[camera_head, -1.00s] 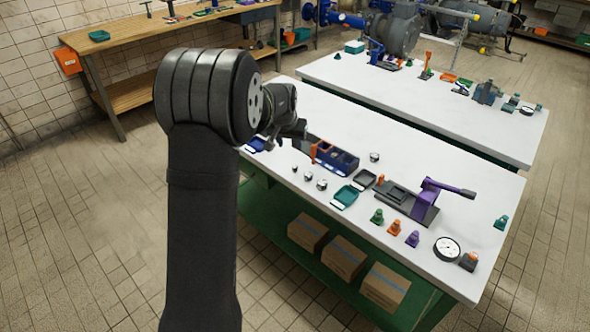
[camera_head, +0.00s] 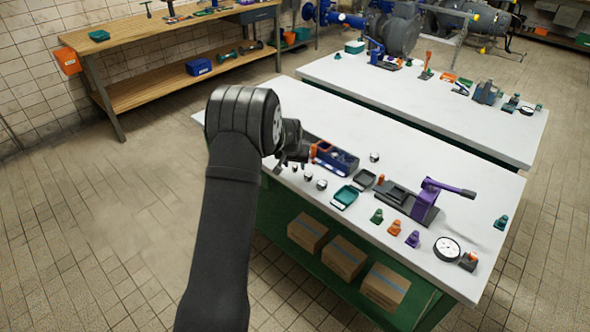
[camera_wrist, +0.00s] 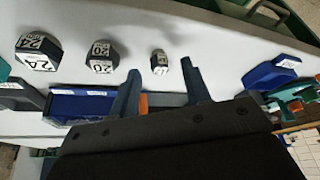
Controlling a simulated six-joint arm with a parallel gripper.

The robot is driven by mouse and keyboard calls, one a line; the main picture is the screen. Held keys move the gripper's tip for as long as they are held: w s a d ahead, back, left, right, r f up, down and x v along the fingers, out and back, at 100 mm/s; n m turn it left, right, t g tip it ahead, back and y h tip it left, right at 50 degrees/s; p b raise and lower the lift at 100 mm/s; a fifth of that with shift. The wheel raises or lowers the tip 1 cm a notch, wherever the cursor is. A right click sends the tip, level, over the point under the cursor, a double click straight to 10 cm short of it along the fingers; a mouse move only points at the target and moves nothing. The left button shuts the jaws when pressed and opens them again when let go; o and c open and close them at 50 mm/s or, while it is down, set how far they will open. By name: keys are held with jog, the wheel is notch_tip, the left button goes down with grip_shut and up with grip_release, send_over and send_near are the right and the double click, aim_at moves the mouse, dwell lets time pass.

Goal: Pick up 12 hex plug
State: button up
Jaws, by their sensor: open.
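The small hex plug (camera_wrist: 160,62) is a dark nut-like piece with a white label, whose number I cannot read clearly. It is the smallest of three plugs in a row on the white table. In the wrist view it appears between and just beyond the fingertips of my gripper (camera_wrist: 160,70), which is open and empty. The middle plug, marked 20 (camera_wrist: 102,56), and the larger plug, marked 24 (camera_wrist: 38,52), stand to its left. In the head view my gripper (camera_head: 283,164) is beside the small plug (camera_head: 294,167), at the table's near left part.
A blue bin (camera_head: 343,161) with an orange item stands close behind the plugs. A blue block (camera_wrist: 270,70) is to the right in the wrist view. A teal tray (camera_head: 346,196), a purple-handled device (camera_head: 425,200) and coloured pieces lie further right. The table's back left is clear.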

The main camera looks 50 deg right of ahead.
jog(key=shift+w+d+f, duration=0.1)
jog(key=shift+d+f, duration=0.1)
jog(key=shift+f, duration=0.4)
grip_shut()
jog(key=shift+r, duration=0.1)
